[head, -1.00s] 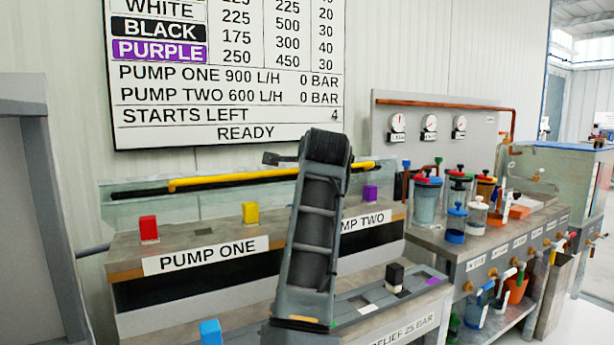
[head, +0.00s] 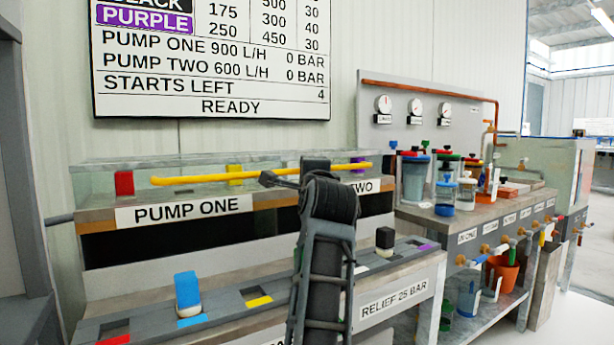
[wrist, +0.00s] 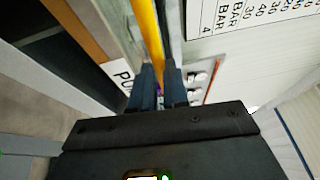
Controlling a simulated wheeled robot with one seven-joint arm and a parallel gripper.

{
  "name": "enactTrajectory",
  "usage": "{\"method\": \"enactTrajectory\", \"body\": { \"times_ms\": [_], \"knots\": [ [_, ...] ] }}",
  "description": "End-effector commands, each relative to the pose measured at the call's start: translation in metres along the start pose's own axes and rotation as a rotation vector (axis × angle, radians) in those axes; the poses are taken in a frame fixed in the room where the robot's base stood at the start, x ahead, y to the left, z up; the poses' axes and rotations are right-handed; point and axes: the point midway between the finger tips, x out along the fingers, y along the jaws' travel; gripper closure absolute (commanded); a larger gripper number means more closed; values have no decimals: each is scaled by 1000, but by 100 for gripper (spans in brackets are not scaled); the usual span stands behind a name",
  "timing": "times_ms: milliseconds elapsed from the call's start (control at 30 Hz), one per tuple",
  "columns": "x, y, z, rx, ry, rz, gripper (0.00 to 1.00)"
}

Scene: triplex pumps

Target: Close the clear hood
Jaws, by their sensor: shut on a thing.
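The clear hood (head: 195,164) is a transparent panel along the top of the pump bench, hard to make out against the pale wall. A long yellow bar (head: 205,179) runs along it, crossing in front of the yellow block. It also shows in the wrist view (wrist: 147,35), running down between the fingers. My gripper (wrist: 160,88) is shut on this yellow bar. In the head view my arm hides the fingertips and part of the bar's right half. I cannot tell the hood's exact tilt.
Red (head: 124,183) and yellow (head: 235,174) blocks stand on the bench top. Blue (head: 187,292) and black (head: 385,239) blocks stand on the lower front panel. A side bench (head: 440,220) with canisters and gauges is at right. A dark grey upright (head: 22,200) stands at left.

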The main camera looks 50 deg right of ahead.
Motion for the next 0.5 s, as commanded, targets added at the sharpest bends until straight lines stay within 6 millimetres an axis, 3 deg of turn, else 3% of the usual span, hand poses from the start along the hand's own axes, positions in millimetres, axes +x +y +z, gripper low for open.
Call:
{"method": "enactTrajectory", "body": {
  "times_ms": [33, 467, 500],
  "knots": [
    [0, 8, -1, -4, 1, 12, 100],
    [0, 14, -2, -9, 3, 24, 100],
    [0, 14, -2, -9, 3, 24, 83]
  ]
}}
